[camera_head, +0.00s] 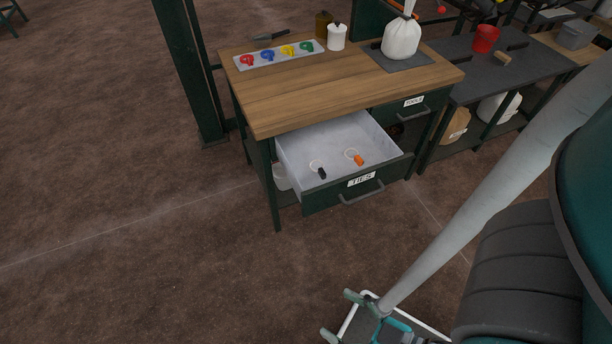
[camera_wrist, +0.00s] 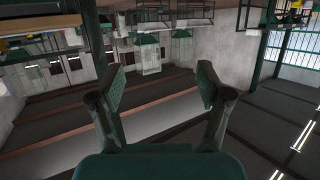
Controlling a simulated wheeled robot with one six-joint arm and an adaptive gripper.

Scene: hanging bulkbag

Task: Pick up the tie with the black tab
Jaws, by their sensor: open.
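The tie with the black tab (camera_head: 321,172) lies in the open drawer (camera_head: 334,135) labelled TIES, near the drawer's front left. It has a pale loop and a small black tab. A second tie with an orange tab (camera_head: 358,159) lies to its right in the same drawer, apart from it. My gripper (camera_wrist: 162,83) shows in the wrist view with its two green-padded fingers spread wide and nothing between them. The wrist view looks out across the room, upside down, and neither tie shows there.
The drawer sticks out of a wooden-topped workbench (camera_head: 290,101). On top are a tray (camera_head: 268,61) with coloured clips, a white canister (camera_head: 336,37) and a tied white bag (camera_head: 401,40). A TOOLS drawer (camera_head: 412,109) is at right. The floor in front is open at left.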

